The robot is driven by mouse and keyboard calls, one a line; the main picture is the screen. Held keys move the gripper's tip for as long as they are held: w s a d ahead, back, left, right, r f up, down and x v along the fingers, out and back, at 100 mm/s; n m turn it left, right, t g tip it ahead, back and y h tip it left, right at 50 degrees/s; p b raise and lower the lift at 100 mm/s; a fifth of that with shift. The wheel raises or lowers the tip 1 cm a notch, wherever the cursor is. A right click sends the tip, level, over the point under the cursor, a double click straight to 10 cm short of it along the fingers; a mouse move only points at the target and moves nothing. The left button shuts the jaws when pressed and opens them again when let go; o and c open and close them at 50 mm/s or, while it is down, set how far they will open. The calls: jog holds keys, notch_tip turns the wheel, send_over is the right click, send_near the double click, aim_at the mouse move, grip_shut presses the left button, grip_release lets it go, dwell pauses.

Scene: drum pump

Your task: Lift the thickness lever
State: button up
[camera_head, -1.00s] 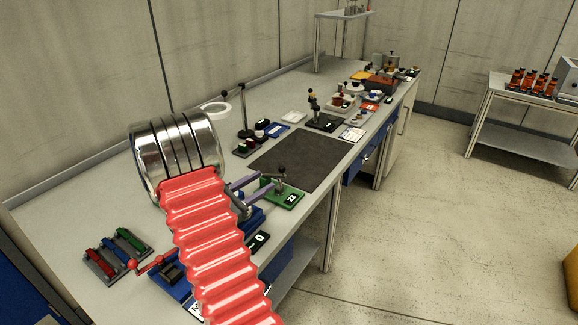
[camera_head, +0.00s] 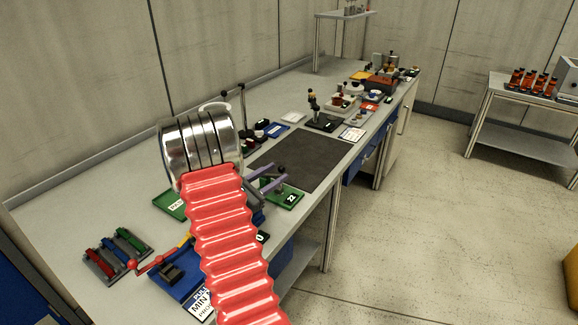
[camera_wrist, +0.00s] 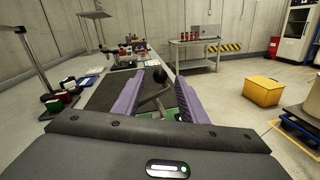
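A lever with a black ball knob (camera_wrist: 160,75) and a grey metal arm rises from a green base plate (camera_head: 292,198) marked 22, near the front edge of the bench. I take it to be the thickness lever. My gripper (camera_head: 277,182) is at this lever, with its two purple fingers spread apart. In the wrist view my gripper (camera_wrist: 161,84) is open, and the knob appears between the fingertips. I see no clear contact. The arm and fingers hide part of the lever's foot in the head view.
A dark mat (camera_head: 310,155) lies behind the lever. A blue fixture with a red-knobbed handle (camera_head: 150,264) and a rack of coloured clamps (camera_head: 118,253) stand at front left. Several devices line the bench's far end.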

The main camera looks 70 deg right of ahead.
jog(key=x, duration=0.7)
jog(key=shift+d, duration=0.3)
jog(key=shift+c, duration=0.3)
grip_shut()
